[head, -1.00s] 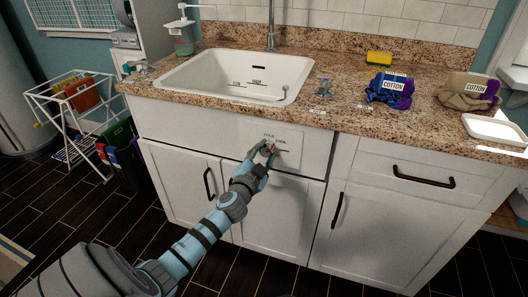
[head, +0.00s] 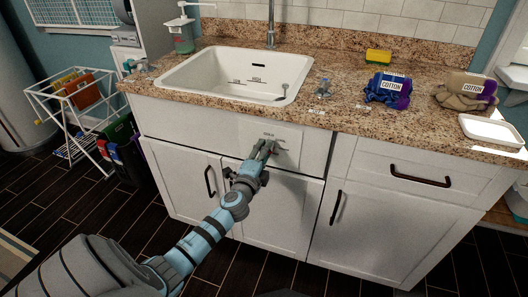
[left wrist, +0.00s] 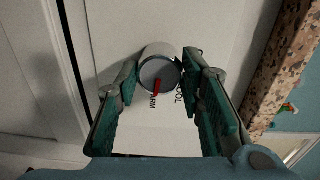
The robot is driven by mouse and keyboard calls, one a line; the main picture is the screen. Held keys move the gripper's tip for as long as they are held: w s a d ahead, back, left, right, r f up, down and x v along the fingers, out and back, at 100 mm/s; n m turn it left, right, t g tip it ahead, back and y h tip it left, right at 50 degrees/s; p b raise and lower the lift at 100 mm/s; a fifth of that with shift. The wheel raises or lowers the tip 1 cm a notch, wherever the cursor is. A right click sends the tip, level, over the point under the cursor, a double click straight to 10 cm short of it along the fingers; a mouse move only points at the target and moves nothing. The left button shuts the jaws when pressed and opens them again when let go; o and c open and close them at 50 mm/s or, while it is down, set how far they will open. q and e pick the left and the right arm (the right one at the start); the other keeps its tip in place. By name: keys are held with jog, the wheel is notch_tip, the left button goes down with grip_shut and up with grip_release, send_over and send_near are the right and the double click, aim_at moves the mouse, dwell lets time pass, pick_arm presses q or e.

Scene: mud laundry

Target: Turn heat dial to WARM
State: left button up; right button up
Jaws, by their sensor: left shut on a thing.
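The heat dial (left wrist: 160,68) is a round pale knob with a red pointer, and it stands out from a white panel (head: 292,143) on the cabinet front below the sink. In the left wrist view its pointer aims down at the letters "ARM", the rest of that word being covered, with "OOL" to the right. My left gripper (left wrist: 158,74) has one teal-padded finger on each side of the dial and is shut on it. In the head view my left gripper (head: 267,148) largely hides the dial. My right gripper is out of view.
The white sink (head: 181,95) is set in the granite counter (head: 330,115) above the panel. Dark handles stick out from the cabinet (head: 336,208) and drawer (head: 420,180). A drying rack (head: 68,105) stands at left. The floor in front is clear.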

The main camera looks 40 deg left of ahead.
pick_arm(q)
jog(key=shift+f, duration=0.1)
dwell(0.5)
jog(key=o, duration=1.2)
jog(key=shift+c, duration=0.2)
jog(key=v, duration=1.2)
jog(key=shift+d, duration=0.1)
